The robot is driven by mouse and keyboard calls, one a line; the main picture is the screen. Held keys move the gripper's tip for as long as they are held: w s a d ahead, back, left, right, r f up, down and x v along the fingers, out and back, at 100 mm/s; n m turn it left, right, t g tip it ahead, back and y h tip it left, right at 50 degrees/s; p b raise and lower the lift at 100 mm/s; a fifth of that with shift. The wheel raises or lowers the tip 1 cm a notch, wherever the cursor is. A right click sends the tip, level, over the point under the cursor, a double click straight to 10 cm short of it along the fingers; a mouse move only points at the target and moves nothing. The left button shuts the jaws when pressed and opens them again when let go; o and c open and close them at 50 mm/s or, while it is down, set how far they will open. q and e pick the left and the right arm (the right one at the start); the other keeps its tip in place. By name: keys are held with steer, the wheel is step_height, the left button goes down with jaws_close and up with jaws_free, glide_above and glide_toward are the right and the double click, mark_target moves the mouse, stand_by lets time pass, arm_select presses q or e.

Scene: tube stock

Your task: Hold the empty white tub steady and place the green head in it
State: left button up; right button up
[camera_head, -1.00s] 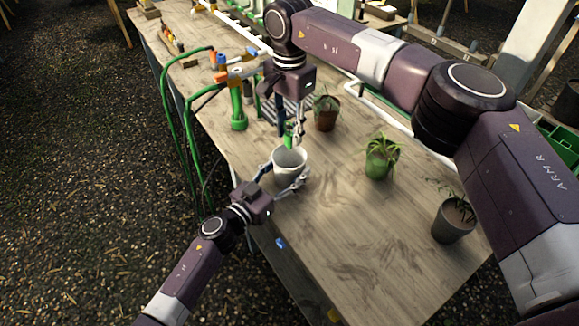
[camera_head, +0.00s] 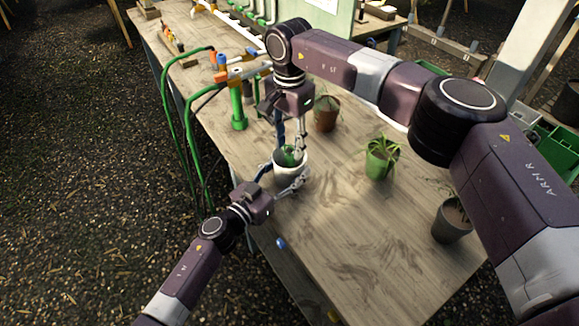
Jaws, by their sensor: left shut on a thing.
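The white tub (camera_head: 291,172) stands on the wooden table near its left edge. My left gripper (camera_head: 282,183) is shut on the tub, with its fingers along the tub's near sides. The green head (camera_head: 290,155) is inside the tub's mouth, with its top showing at the rim. My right gripper (camera_head: 291,150) points down over the tub from above, its fingers on either side of the green head. I cannot tell whether they still grip it. The lower part of the head is hidden by the tub wall.
A brown pot (camera_head: 327,120) with a plant stands just behind the tub. A green pot (camera_head: 380,163) and a dark grey pot (camera_head: 451,222) stand to the right. Green hoses (camera_head: 168,110) hang over the left edge. The table's front is clear.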

steer(key=shift+o, duration=0.9)
step_height(320, 180, up, 12)
arm_select(q)
steer(key=o, duration=1.2)
